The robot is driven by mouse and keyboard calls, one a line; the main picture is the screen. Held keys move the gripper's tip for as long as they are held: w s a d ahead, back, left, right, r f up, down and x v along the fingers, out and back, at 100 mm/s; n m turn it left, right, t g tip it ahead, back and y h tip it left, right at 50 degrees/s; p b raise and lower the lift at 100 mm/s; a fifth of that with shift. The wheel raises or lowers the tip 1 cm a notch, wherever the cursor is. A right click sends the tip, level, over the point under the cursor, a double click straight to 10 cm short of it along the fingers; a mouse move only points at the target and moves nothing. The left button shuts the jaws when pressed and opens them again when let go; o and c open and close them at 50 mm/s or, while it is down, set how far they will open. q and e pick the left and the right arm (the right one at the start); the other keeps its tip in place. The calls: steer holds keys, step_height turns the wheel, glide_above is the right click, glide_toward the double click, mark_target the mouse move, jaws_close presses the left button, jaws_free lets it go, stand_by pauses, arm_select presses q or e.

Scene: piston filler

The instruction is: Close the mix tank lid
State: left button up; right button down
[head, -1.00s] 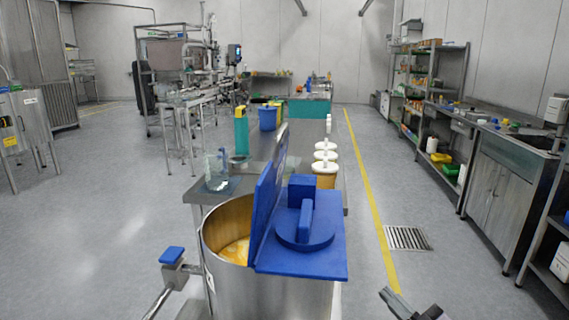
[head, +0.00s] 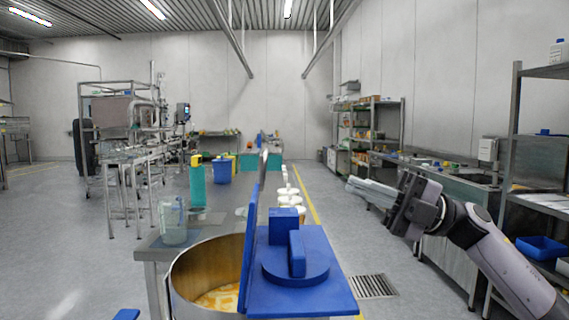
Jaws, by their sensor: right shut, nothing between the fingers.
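The steel mix tank (head: 205,262) stands at the bottom centre of the head view, with yellowish contents (head: 218,298) visible inside. Its blue lid has a hinged flap (head: 249,235) standing upright, nearly edge-on, so the left part of the mouth is open. The flat blue part (head: 315,298) covers the right side and carries a round raised piece and blocks. My right gripper (head: 352,186) is shut and empty, raised to the right of the tank and apart from the lid, its fingers pointing left.
A steel table (head: 160,248) behind the tank holds a clear jug (head: 173,222), a green bottle (head: 197,183), a blue container (head: 222,171) and several white-lidded tubs (head: 284,200). Shelving (head: 512,150) and a counter line the right side. A floor drain (head: 373,286) lies right of the tank.

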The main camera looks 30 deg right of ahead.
steer(key=p+x, duration=0.3)
steer(key=x, duration=0.9)
steer(key=shift+a, duration=0.2)
steer(key=shift+w, duration=0.15)
steer(key=shift+r+p, duration=0.1)
steer(key=shift+p, duration=0.25)
